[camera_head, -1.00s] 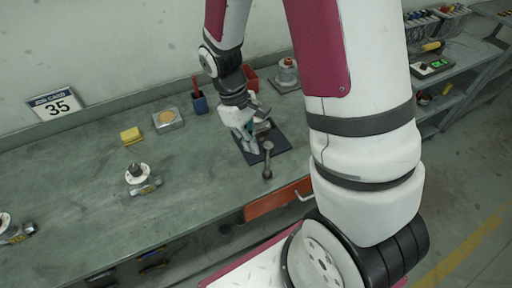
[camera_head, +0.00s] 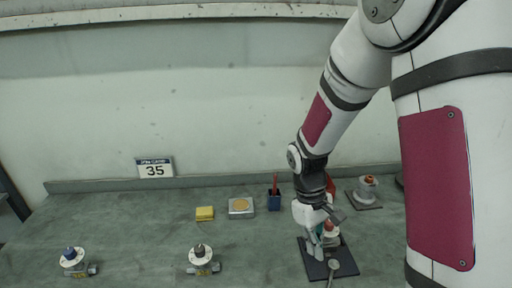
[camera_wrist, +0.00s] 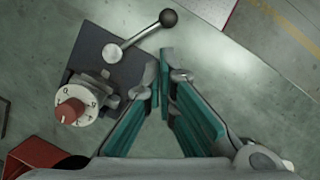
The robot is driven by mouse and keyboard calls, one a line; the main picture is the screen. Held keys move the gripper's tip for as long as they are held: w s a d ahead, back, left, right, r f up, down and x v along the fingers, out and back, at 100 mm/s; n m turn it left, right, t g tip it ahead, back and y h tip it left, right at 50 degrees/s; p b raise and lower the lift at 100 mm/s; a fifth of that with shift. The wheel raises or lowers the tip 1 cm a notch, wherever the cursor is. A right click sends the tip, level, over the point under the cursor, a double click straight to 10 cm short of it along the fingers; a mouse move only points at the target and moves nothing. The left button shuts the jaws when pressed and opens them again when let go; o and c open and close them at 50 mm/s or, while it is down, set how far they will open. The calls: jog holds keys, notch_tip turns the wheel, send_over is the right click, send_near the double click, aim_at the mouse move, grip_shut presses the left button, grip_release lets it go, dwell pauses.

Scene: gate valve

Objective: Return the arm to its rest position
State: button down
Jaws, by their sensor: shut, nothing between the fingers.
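My arm comes down from the upper right in the head view, with my gripper (camera_head: 320,250) low over a dark plate (camera_head: 312,268) on the bench. In the wrist view my gripper (camera_wrist: 161,82) has its green-padded fingers together at the tips, with nothing between them. A lever with a dark ball end (camera_wrist: 168,18) stands on the plate, beside and ahead of the fingertips. A white dial with a red knob (camera_wrist: 70,110) is left of the fingers. In the head view my gripper partly hides this fixture.
A sign reading 35 (camera_head: 155,168) is by the wall. A red bin (camera_wrist: 45,157) is at lower left.

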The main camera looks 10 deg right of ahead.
jog(key=s+a+r+m+t, duration=0.1)
jog(key=s+r+t, duration=0.2)
jog(key=r, duration=0.5)
jog(key=s+a+r+m+t+y, duration=0.1)
jog(key=s+r+m+t, duration=0.1)
jog(key=s+r, duration=0.3)
jog(key=s+r+m+t, duration=0.2)
jog(key=s+r+t, duration=0.1)
jog(key=r, duration=0.9)
jog(key=shift+s+a+r+t, duration=0.3)
jog(key=shift+s+a, duration=0.1)
jog(key=shift+s, duration=0.1)
